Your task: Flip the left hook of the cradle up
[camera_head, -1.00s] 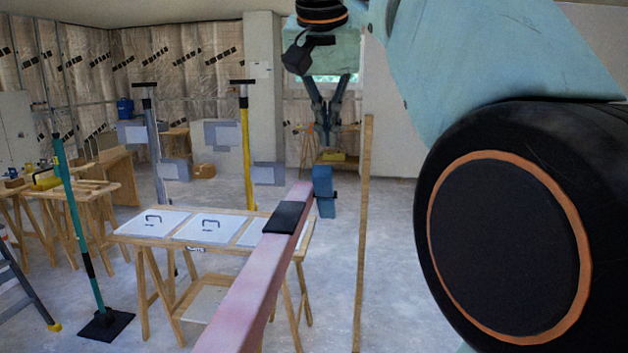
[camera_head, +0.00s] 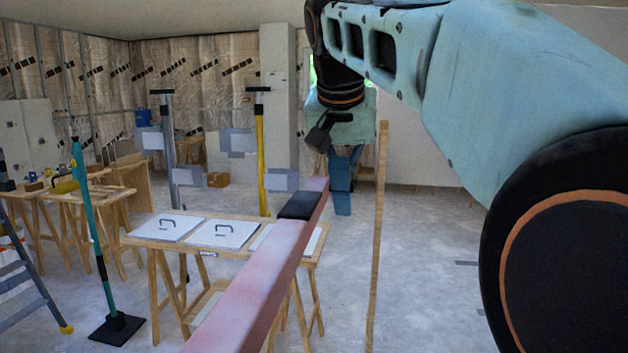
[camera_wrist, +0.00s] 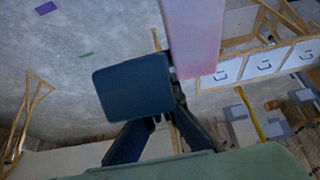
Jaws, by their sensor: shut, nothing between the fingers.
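A long pink beam (camera_head: 262,270), which seems to be part of the cradle, reaches forward from the bottom of the head view. A black pad (camera_head: 300,206) lies across it near its far end. The beam also shows at the top of the wrist view (camera_wrist: 193,35). My gripper (camera_head: 342,203) points down just right of the beam's far end. In the wrist view my gripper (camera_wrist: 133,88) is shut and empty, its dark blue fingertips close beside the beam's end. A small dark part shows between them; I cannot tell whether it is the left hook. The fingers hide what lies behind them.
A trestle table (camera_head: 150,243) with white handled panels (camera_head: 222,234) stands beyond and left of the beam. An upright wooden post (camera_head: 378,240) stands right of my gripper. A teal prop (camera_head: 95,240) and a stepladder (camera_head: 25,275) are at the left. Open floor lies right.

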